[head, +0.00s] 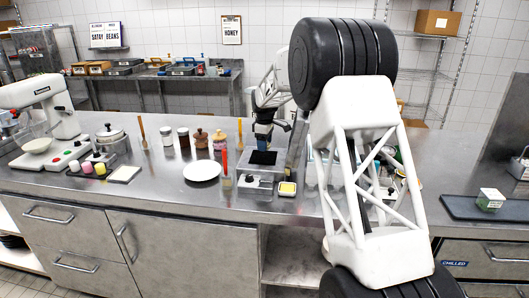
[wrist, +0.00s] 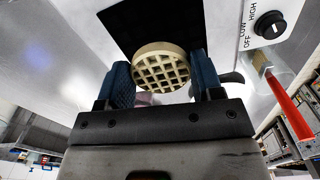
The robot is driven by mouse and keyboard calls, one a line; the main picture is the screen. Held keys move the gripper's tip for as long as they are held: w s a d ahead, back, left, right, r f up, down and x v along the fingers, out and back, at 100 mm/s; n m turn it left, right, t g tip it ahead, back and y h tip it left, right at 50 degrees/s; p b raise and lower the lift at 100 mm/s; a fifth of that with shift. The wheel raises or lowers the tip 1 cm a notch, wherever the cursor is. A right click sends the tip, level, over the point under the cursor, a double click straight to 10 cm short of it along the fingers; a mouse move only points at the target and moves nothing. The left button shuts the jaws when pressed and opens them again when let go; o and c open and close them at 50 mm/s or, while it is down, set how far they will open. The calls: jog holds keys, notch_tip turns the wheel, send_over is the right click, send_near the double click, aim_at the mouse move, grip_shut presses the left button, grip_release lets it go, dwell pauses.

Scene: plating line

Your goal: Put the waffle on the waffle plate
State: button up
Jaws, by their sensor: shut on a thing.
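The waffle (wrist: 160,66) is round and pale tan with a square grid. In the wrist view it sits between the blue fingers of my gripper (wrist: 163,82), which is shut on it. In the head view my gripper (head: 263,138) is over or close to the black top (head: 262,157) of a steel appliance with a dial; the waffle cannot be made out there. The black top also shows behind the waffle in the wrist view (wrist: 150,22). Whether the waffle touches it is unclear. A round white plate (head: 202,171) lies empty on the counter, left of the appliance.
A red-handled tool (head: 225,162) stands upright between plate and appliance. A yellow-topped square dish (head: 287,188) is at front right. My arm hides much of the right counter.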

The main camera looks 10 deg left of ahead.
aim_at(264, 157)
jog(key=shift+f, duration=0.1)
jog(key=shift+f, duration=1.9)
jog(key=shift+f, duration=0.15)
jog(key=o, duration=0.7)
jog(key=shift+c, duration=0.2)
notch_tip(264, 157, up, 12)
jog(key=shift+r, duration=0.15)
